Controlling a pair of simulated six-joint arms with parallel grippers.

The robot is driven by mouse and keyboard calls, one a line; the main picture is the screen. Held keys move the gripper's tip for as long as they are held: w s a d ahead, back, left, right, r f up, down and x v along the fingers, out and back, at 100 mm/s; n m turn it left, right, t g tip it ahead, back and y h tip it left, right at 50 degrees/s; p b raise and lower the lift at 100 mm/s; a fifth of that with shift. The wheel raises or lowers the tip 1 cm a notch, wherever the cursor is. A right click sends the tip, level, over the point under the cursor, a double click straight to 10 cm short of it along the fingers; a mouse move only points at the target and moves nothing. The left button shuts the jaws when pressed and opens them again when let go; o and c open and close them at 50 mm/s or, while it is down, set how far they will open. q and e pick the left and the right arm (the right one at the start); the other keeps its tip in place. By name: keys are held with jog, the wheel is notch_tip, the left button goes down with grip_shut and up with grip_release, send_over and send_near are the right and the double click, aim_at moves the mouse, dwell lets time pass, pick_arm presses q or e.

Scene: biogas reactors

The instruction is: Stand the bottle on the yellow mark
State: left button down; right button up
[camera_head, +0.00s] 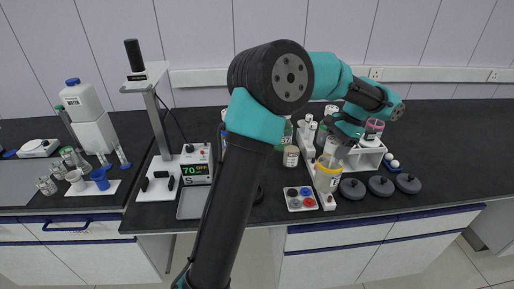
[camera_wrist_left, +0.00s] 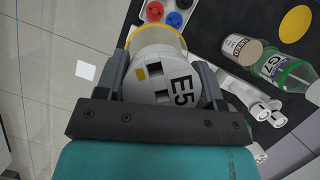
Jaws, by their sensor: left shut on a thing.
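The bottle (camera_wrist_left: 160,72) in my left gripper (camera_head: 335,155) has a pale top marked E5 and a yellow ring. In the head view the bottle (camera_head: 327,181) is near the counter's front edge, below the gripper, by a narrow white rack. The left wrist view shows one finger of the left gripper (camera_wrist_left: 163,85) on each side of it. I cannot tell whether its base touches anything. A plain yellow disc, the yellow mark (camera_wrist_left: 296,24), lies on the black counter, apart from the bottle; in the head view I cannot make it out. My right gripper is not in view.
A bottle marked G7 with a green ring (camera_wrist_left: 285,72) and a brown labelled jar (camera_head: 291,157) stand near. A tray of coloured knobs (camera_head: 300,198) lies left of the held bottle. Dark round lids (camera_head: 381,186) lie to the right. A stand with a display (camera_head: 195,172) is further left.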

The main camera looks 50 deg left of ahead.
pick_arm(q)
jog(key=s+a+f+m+t+y, duration=0.1)
jog(key=s+a+m+t, duration=0.1)
jog(key=a+m, duration=0.6)
jog(key=s+a+f+m+t+y, duration=0.1)
jog(key=s+a+m+t, duration=0.2)
jog(key=a+m, duration=0.5)
jog(key=a, duration=1.2)
jog(key=shift+s+a+m+y, duration=0.25)
jog(key=shift+s+m+y, duration=0.05)
jog(key=shift+s+y, duration=0.1)
jog(key=w+a+f, duration=0.1)
jog(key=w+a, duration=0.9)
jog(key=a, duration=0.2)
jog(key=shift+w+f, duration=0.25)
jog(key=shift+w, duration=0.05)
jog(key=shift+f, duration=1.75)
